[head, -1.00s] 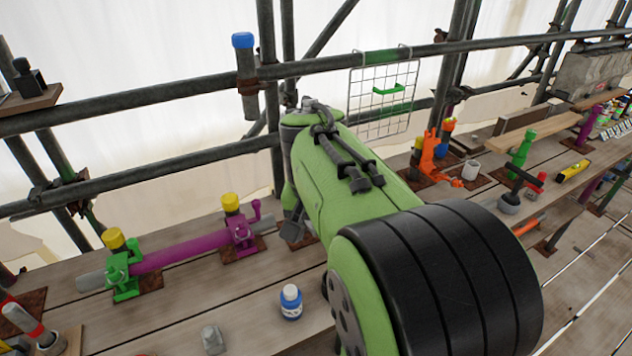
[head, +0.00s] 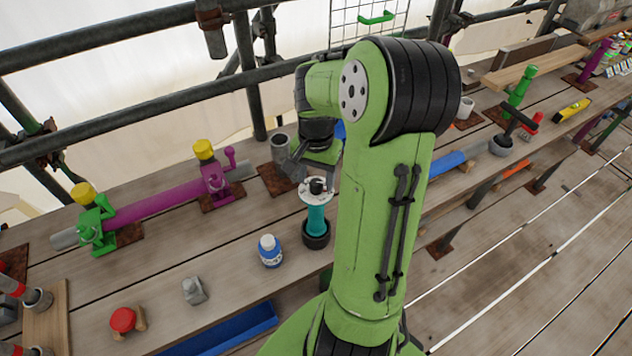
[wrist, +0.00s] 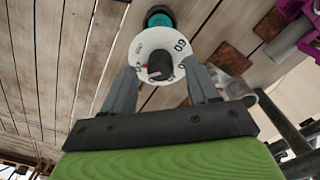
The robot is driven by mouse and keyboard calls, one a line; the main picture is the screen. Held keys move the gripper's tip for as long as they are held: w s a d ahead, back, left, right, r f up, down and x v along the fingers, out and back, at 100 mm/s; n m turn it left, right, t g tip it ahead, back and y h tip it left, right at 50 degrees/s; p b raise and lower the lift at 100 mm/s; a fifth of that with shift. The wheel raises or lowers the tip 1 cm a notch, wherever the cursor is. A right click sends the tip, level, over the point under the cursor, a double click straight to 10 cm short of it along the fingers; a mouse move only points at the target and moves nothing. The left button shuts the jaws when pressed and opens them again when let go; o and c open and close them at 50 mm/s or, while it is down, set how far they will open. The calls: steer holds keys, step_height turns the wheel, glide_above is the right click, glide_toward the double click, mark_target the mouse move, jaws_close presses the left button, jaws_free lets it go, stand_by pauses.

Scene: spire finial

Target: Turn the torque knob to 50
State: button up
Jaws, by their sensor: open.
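The torque knob is a small black knob (head: 317,186) on a white dial disc (head: 306,194), on top of a teal post (head: 316,220) with a dark round base. In the wrist view the knob (wrist: 160,66) has a red mark at its left, and the dial (wrist: 140,44) carries numbers, among them one that looks like 60. My gripper (wrist: 164,84) is open, its two grey fingers to either side of the knob. In the head view my gripper (head: 304,174) is beside the dial, partly hidden by my arm. Whether the fingers touch the knob cannot be told.
A white and blue bottle (head: 269,251) stands left of the post. A purple tube (head: 160,205) in green and purple clamps lies further left. A blue tray (head: 225,335) and a red-topped item (head: 122,319) are at the front. Scaffold poles (head: 130,105) run behind.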

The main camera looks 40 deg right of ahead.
steer(key=shift+d+f, duration=0.1)
steer(key=shift+f, duration=0.85)
steer(key=c, duration=1)
steer(key=shift+c, duration=0.2)
steer(key=shift+r, duration=0.1)
